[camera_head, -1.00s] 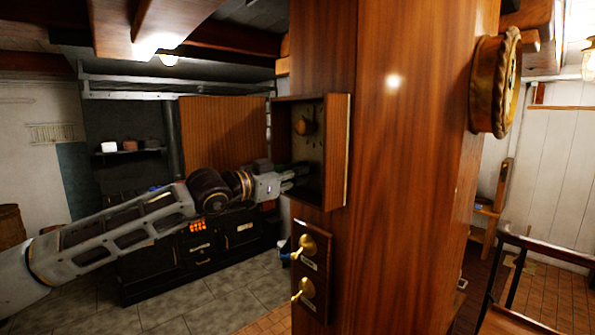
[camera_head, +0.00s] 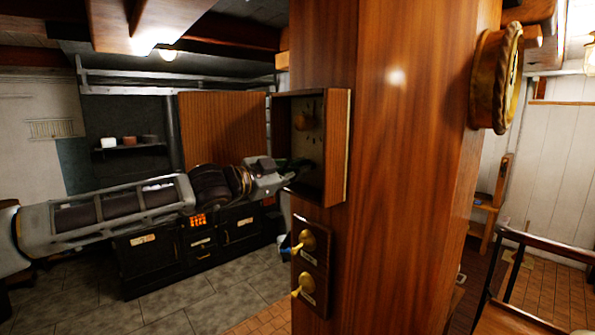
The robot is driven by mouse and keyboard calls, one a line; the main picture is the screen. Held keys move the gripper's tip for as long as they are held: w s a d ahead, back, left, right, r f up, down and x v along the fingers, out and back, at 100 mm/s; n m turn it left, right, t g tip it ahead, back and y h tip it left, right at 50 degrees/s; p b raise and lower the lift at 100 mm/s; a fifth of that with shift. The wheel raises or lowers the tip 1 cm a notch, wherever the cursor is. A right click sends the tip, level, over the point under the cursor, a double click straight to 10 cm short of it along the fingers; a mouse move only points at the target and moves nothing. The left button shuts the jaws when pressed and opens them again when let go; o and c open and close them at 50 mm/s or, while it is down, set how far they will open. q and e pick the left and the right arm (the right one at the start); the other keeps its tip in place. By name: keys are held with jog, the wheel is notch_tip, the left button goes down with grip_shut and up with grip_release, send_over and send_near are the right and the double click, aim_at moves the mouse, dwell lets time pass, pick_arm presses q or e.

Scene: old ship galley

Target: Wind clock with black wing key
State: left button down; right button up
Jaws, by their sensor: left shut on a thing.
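A wooden open-fronted box (camera_head: 337,150) is fixed to the left face of the wooden pillar. My left gripper (camera_head: 293,172) reaches into the box's lower part from the left. It is shut on a small dark thing, which I take for the black wing key; its shape is mostly hidden by the fingers and the shadow. A round brass-rimmed case (camera_head: 490,80), perhaps the clock, is seen nearly edge-on at the pillar's right side; its face is turned away. My right gripper is out of view.
A panel with two brass switches (camera_head: 309,265) sits on the pillar just below the box. A black stove (camera_head: 150,255) stands behind my left arm. A dark-framed table (camera_head: 540,245) is at the lower right. Open tiled floor lies left of the pillar.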

pick_arm(q)
jog(key=shift+m, duration=0.6)
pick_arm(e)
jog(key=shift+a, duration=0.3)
pick_arm(q)
jog(key=shift+m, duration=0.3)
jog(key=m+b, duration=0.1)
jog(key=m, duration=0.2)
jog(key=shift+f+m+b, duration=0.1)
jog(key=shift+m+b, duration=0.9)
jog(key=shift+m, duration=0.8)
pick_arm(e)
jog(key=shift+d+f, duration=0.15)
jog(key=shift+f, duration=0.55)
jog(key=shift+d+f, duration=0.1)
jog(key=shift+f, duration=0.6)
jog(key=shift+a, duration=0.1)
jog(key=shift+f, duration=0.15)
